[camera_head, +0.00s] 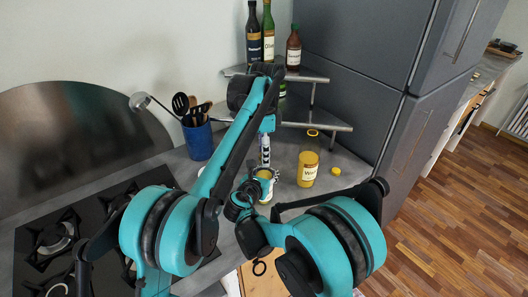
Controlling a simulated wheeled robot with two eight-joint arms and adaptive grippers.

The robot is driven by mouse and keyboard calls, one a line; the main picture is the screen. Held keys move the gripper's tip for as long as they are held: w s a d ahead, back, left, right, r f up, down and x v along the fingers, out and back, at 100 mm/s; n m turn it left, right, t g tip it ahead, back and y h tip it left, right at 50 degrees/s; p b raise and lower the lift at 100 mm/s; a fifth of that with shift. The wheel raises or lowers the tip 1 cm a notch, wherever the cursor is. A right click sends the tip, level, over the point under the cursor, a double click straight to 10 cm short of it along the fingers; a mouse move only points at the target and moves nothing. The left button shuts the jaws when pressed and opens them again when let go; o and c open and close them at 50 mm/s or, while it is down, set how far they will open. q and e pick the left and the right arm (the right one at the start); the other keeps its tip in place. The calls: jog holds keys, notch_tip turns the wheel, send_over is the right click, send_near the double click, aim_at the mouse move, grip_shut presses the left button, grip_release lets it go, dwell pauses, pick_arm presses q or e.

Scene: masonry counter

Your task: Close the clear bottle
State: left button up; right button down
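A clear bottle (308,170) with yellow contents and a pale label stands upright on the grey counter, its rim yellow-orange and no cap visible on it. A small yellow cap (336,171) lies on the counter to its right. A second yellow container (264,184) with a label stands left of the bottle, partly hidden by my grippers. My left gripper (265,166) points down just above or at this container. My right gripper (262,187) is beside it, largely hidden by its own wrist. Whether either gripper touches or holds the container is unclear.
A blue utensil holder (198,141) stands behind left, and a black stove (60,235) is at the left. A tiered corner shelf (318,126) with several bottles (268,35) is behind. A grey cabinet (370,70) borders the counter's right. Some counter around the clear bottle is free.

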pick_arm(q)
notch_tip(320, 180, up, 8)
jog(key=shift+f, duration=0.25)
pick_arm(e)
jog(key=c, duration=0.7)
grip_release()
jog(key=v, duration=1.2)
